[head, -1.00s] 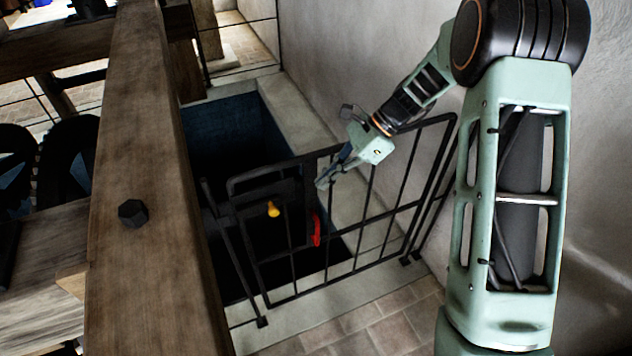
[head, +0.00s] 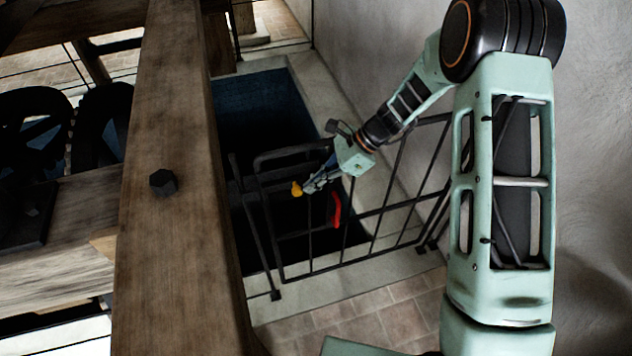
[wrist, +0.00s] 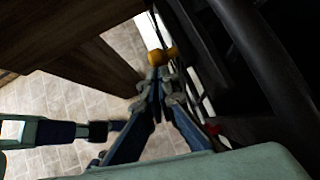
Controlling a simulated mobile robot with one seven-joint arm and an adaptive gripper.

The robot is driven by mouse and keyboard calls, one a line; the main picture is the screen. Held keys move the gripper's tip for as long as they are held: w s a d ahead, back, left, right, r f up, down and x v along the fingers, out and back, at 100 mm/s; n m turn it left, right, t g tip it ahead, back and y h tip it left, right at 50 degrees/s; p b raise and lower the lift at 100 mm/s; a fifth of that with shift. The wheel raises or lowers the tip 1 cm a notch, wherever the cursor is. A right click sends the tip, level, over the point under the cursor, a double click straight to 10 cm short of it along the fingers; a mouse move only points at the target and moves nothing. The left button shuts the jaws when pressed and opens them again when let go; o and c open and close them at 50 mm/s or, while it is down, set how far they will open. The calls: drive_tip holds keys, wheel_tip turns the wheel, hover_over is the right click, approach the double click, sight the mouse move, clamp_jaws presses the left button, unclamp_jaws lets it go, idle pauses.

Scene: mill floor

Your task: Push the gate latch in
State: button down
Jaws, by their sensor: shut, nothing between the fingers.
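The gate (head: 312,262) is a black barred metal frame beside a dark pit. A small yellow-orange knob (head: 297,188) shows on the gate's left part; I take it for the latch. In the wrist view the knob (wrist: 161,56) is just beyond my fingertips. A red curved piece (head: 336,210) is on the gate to the right of the knob. My gripper (head: 309,187) is shut and empty, its tips at the right side of the knob. In the wrist view the closed fingers (wrist: 158,78) point at the knob; whether they touch it I cannot tell.
A thick wooden post (head: 172,255) with a dark bolt stands at the left, close to the gate. A plaster wall (head: 385,60) is on the right. The pit (head: 262,115) is open behind the gate. Brick paving (head: 345,322) lies in front.

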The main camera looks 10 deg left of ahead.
sight(294, 189)
drive_tip(key=s+a, duration=0.1)
drive_tip(key=a, duration=0.2)
drive_tip(key=s+a, duration=0.1)
drive_tip(key=shift+s+a+b, duration=0.15)
drive_tip(key=shift+s+b, duration=0.2)
drive_tip(key=shift+b, duration=0.05)
drive_tip(key=d, duration=0.1)
drive_tip(key=w+d+r, duration=0.1)
drive_tip(key=d, duration=0.1)
drive_tip(key=w+d, duration=0.1)
drive_tip(key=shift+d+r, duration=0.35)
drive_tip(key=v, duration=0.8)
drive_tip(key=shift+r, duration=0.25)
drive_tip(key=shift+d, duration=0.15)
